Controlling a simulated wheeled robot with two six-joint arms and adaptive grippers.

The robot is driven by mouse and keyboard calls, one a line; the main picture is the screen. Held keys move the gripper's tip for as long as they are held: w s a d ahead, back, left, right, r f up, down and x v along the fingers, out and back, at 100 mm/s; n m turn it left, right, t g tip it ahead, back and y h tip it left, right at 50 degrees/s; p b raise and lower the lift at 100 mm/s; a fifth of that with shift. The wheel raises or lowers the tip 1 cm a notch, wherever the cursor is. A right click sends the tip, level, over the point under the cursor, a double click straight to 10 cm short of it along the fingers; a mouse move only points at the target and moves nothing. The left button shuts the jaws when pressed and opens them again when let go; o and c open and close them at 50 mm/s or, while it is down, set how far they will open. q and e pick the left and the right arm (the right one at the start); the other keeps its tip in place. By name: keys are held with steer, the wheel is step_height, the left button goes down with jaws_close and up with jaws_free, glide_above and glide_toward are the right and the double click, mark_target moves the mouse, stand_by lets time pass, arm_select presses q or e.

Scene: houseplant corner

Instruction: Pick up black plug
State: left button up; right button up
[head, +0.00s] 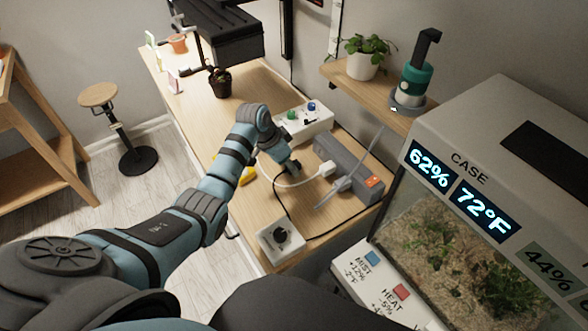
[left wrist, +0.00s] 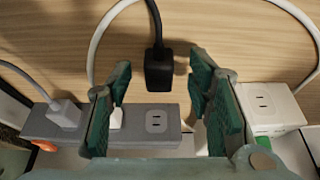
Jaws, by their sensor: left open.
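The black plug (left wrist: 158,70) lies on the wooden table with its black cord running up out of the left wrist view. It shows between the two open fingers of my left gripper (left wrist: 161,82), with a gap on each side. I cannot tell how far above it the fingers are. In the head view my left gripper (head: 289,166) points down at the table beside the grey power strip (head: 345,160). The plug is mostly hidden there behind the gripper, while its black cord (head: 283,208) loops toward the front. My right gripper is not in view.
A white plug (head: 326,169) and a grey plug (head: 342,185) sit at the power strip, close to the gripper. A white box with green and blue knobs (head: 318,127) stands behind. A white dial box (head: 267,238) is in front. A glass case (head: 420,215) stands right.

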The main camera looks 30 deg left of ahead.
arm_select(q)
steer(key=shift+f, duration=0.45)
steer(key=shift+r, duration=0.15)
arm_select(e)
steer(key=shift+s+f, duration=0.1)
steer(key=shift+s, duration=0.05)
arm_select(q)
jaws_close()
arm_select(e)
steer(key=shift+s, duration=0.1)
